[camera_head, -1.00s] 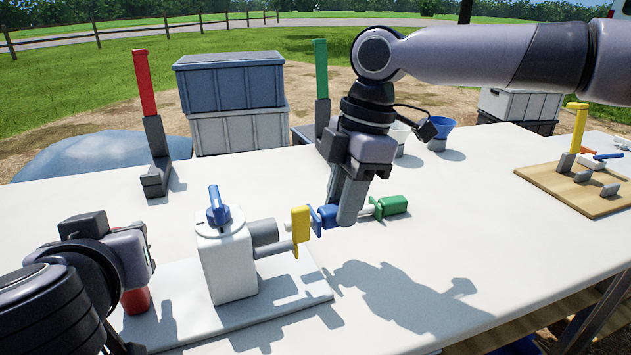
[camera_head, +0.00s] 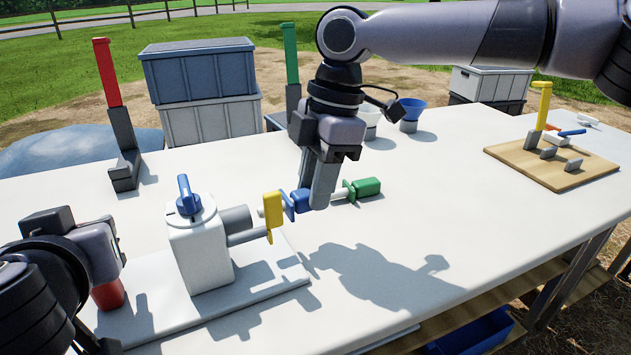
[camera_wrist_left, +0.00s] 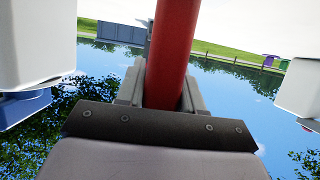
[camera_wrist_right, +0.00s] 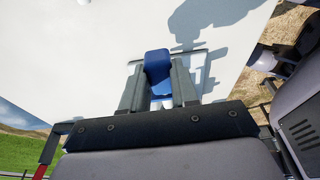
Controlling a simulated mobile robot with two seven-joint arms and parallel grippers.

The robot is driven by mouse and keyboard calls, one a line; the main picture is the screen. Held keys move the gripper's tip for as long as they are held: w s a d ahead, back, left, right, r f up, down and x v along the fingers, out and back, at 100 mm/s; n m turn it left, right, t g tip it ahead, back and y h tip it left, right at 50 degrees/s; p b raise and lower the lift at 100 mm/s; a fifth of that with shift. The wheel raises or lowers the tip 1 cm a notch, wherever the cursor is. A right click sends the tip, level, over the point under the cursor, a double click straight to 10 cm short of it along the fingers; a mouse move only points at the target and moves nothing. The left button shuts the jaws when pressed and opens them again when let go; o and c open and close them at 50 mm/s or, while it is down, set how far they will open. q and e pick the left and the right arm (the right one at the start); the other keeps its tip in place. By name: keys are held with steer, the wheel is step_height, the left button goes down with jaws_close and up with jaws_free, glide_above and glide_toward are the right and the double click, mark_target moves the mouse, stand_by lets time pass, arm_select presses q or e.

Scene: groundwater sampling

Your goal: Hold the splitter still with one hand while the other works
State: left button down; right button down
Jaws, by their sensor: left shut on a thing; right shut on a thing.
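The splitter (camera_head: 200,255) is a white box with a blue knob (camera_head: 188,200) on top, upright on a pale base plate (camera_head: 270,285). A grey side port and a yellow piece (camera_head: 273,217) stick out on its right. My left gripper (camera_head: 108,275) is shut on a red cylinder (camera_head: 108,294) left of the splitter; the red cylinder (camera_wrist_left: 172,55) fills the jaws in the left wrist view. My right gripper (camera_head: 320,200) is shut on a blue piece (camera_head: 300,200), close beside the yellow piece; its blue end (camera_wrist_right: 157,70) shows in the right wrist view. Whether blue touches yellow is unclear.
A green piece (camera_head: 368,188) on a pale rod lies just right of my right gripper. A red upright post (camera_head: 107,75), a green post (camera_head: 291,55) and a blue funnel (camera_head: 410,110) stand behind. A wooden board (camera_head: 535,168) is at right. The table's right front is clear.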

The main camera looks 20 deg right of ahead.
stand_by(4.9)
arm_select(q)
steer(key=c, duration=0.6)
jaws_free()
steer(key=shift+c, duration=0.2)
steer(key=v, duration=0.7)
steer(key=shift+s, duration=0.25)
